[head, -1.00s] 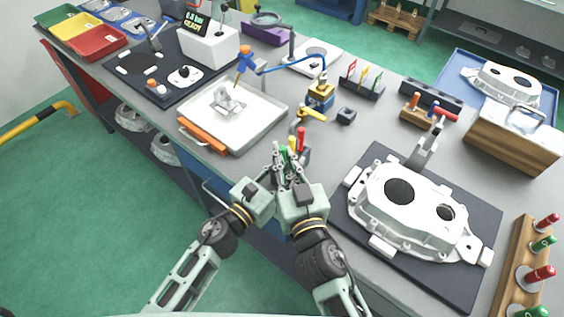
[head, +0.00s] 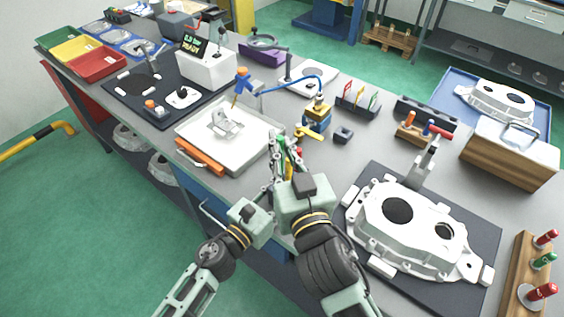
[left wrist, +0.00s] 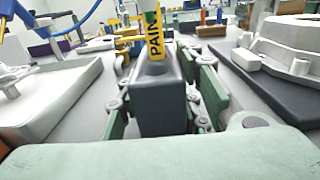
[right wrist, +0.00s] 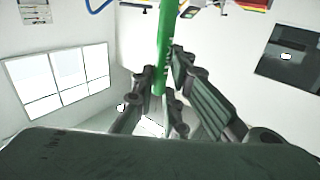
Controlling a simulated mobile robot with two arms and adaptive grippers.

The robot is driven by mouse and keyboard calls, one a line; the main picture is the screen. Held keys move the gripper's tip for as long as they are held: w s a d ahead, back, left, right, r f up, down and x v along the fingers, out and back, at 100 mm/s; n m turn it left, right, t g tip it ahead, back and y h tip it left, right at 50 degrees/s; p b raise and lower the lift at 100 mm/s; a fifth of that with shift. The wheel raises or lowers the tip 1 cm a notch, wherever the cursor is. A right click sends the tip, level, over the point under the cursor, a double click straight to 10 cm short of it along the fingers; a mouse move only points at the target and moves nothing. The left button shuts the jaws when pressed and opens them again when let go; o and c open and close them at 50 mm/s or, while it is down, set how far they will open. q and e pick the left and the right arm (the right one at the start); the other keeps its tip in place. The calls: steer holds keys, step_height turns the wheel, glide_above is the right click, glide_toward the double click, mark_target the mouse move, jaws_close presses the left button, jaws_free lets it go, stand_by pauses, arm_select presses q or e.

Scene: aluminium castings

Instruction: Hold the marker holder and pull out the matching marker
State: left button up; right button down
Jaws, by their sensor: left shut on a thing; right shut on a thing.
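The marker holder (left wrist: 163,100) is a dark grey block in the left wrist view, between the fingers of my left gripper (left wrist: 160,110), which is shut on it. A yellow marker (left wrist: 155,38) with "PAIN" lettering stands in the holder. My right gripper (right wrist: 155,98) is shut on a green marker (right wrist: 166,50), which rises between its fingers in the right wrist view. In the head view the green marker (head: 283,148) shows above the right hand, and a red marker (head: 299,153) is just beside it. The right hand hides most of the holder there; whether the green marker's lower end is clear is hidden.
A white casting (head: 405,235) lies on a dark mat at right. A white tray (head: 262,135) with a small part is at left. A wooden rack (head: 510,270) of red and green handled tools stands at the right edge. A small dark block (head: 343,135) sits behind the hands.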

arm_select(q)
steer(key=o, duration=1.3)
steer(key=v, duration=1.2)
